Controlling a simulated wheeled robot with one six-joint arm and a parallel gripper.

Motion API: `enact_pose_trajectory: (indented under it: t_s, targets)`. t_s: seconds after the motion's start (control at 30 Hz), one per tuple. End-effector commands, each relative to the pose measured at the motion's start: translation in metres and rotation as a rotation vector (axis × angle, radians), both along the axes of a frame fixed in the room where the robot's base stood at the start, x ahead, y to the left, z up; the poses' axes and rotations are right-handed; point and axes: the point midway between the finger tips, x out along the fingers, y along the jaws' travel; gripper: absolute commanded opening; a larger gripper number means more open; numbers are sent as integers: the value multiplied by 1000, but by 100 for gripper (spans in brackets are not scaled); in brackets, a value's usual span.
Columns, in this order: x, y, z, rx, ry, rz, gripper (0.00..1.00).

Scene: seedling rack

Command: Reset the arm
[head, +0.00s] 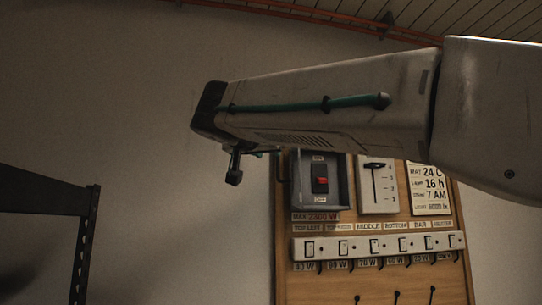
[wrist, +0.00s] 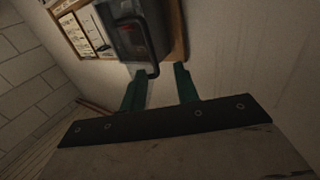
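My gripper (wrist: 160,74) shows in the wrist view with its two green fingers apart and nothing between them. The fingers point towards a wall-mounted wooden board. A grey switch box (wrist: 131,28) with a dark bent handle (wrist: 153,68) lies just beyond the fingertips. The handle's end is close to the left finger, and I cannot tell whether they touch. In the head view my arm reaches from the right across the top of the board (head: 284,230). The switch box (head: 335,194) has a red switch (head: 322,180).
A slider panel (head: 379,197) and a printed card (head: 430,200) sit right of the box. Below is a white strip of several labelled switches (head: 375,245), with hooks under it. A dark metal rack (head: 85,245) stands at left. Bare wall lies between rack and board.

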Motion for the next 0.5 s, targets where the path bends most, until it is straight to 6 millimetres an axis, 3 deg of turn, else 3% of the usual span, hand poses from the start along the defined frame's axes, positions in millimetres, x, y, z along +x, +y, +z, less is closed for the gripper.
enact_pose_trajectory:
  t_s: [0.2, 0.5]
  targets:
    - [-22, 7, 0, -1, 0, 0, 31]
    - [-25, 7, 0, 0, 0, -1, 31]
